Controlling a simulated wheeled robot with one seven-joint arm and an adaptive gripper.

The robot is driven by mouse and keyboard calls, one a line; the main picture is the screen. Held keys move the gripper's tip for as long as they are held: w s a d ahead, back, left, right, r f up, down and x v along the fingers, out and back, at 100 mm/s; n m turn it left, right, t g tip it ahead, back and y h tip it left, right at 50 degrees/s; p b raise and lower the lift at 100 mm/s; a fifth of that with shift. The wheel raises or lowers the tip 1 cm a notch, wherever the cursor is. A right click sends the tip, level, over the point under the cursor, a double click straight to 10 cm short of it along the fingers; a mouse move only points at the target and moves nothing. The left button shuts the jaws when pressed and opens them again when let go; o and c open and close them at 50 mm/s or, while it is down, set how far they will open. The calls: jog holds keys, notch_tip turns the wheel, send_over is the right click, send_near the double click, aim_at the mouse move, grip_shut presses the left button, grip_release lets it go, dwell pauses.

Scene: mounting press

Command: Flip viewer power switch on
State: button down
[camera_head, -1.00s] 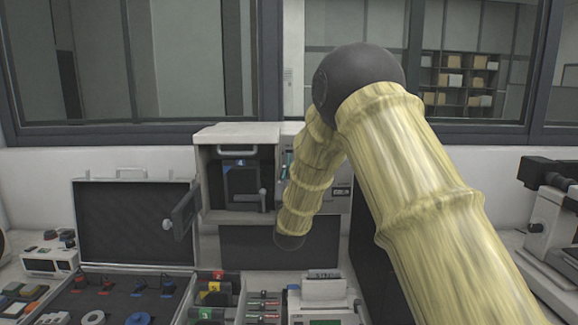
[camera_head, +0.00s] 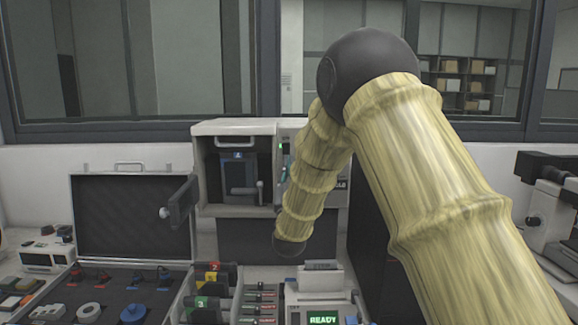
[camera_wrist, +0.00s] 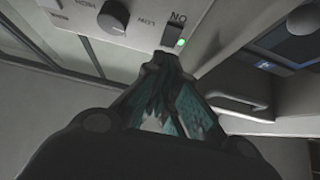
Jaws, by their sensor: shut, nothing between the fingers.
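In the wrist view, a small dark switch (camera_wrist: 173,35) sits on a light panel (camera_wrist: 140,38) beside an upside-down "ON" label. A small green light (camera_wrist: 181,43) glows beside it. My gripper (camera_wrist: 164,60) is shut and empty, with its fingertips right at the switch. I cannot tell whether they touch it. In the head view, the panel is mostly behind my arm, and my gripper cannot be made out clearly. A small green light (camera_head: 283,147) shows at the left edge of the panel.
A round knob (camera_wrist: 113,17) marked LOW and HIGH is beside the switch. A handle (camera_wrist: 240,105) juts out at the right. In the head view, an open-fronted machine (camera_head: 211,180) stands left of my arm, with an open case (camera_head: 128,222) farther left. A small device shows READY (camera_head: 323,318).

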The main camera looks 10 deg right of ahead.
jog(key=s+a+f+b, duration=0.1)
jog(key=s+f+b, duration=0.1)
jog(key=s+f, duration=0.2)
notch_tip(320, 180, down, 3)
jog(key=shift+s+a+r, duration=0.1)
jog(key=shift+s+a, duration=0.05)
jog(key=shift+a, duration=0.1)
